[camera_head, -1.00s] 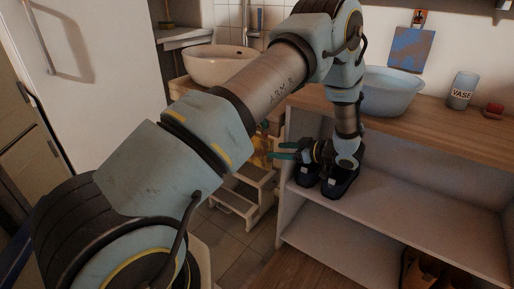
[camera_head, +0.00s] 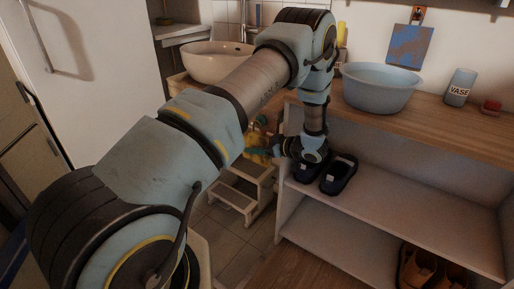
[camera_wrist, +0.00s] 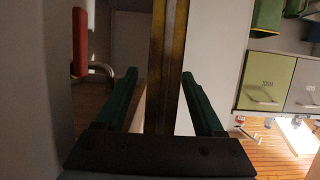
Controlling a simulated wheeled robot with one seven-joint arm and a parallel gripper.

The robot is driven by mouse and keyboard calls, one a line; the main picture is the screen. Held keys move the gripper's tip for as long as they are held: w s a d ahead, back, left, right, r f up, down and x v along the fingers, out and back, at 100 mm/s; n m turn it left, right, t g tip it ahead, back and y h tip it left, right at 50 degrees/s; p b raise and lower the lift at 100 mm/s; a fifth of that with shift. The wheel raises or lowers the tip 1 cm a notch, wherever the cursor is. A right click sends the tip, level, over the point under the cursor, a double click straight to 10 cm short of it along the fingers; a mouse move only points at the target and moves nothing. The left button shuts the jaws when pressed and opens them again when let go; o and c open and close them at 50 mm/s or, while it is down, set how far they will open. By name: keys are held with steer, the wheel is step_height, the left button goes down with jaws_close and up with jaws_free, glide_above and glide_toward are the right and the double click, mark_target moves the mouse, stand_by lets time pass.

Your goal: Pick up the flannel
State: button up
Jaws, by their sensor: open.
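No cloth can be named the flannel with certainty. A yellow thing (camera_head: 256,158), perhaps cloth, shows beside the left end of the shelf unit, above the step stool, partly hidden by my arm and gripper. My gripper (camera_head: 262,149) points left at it, with teal fingers spread. In the wrist view an upright yellow-brown strip (camera_wrist: 169,60) stands between or just beyond the open green fingers of my gripper (camera_wrist: 160,76); I cannot tell if they touch it. A mottled blue square (camera_head: 410,46) hangs on the wall from an orange clip.
The shelf unit (camera_head: 352,207) stands close under my wrist, with dark slippers (camera_head: 339,174) on its upper shelf. A blue basin (camera_head: 378,89) and a vase (camera_head: 460,87) stand on its top. A step stool (camera_head: 238,196) is below left.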

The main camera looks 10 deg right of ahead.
jaws_close()
stand_by(0.3)
steer(key=shift+r, duration=0.1)
steer(key=shift+r, duration=0.2)
steer(key=s+a+r+b, duration=0.1)
steer(key=s+a, duration=1.1)
steer(key=a, duration=0.1)
steer(key=shift+s, duration=0.2)
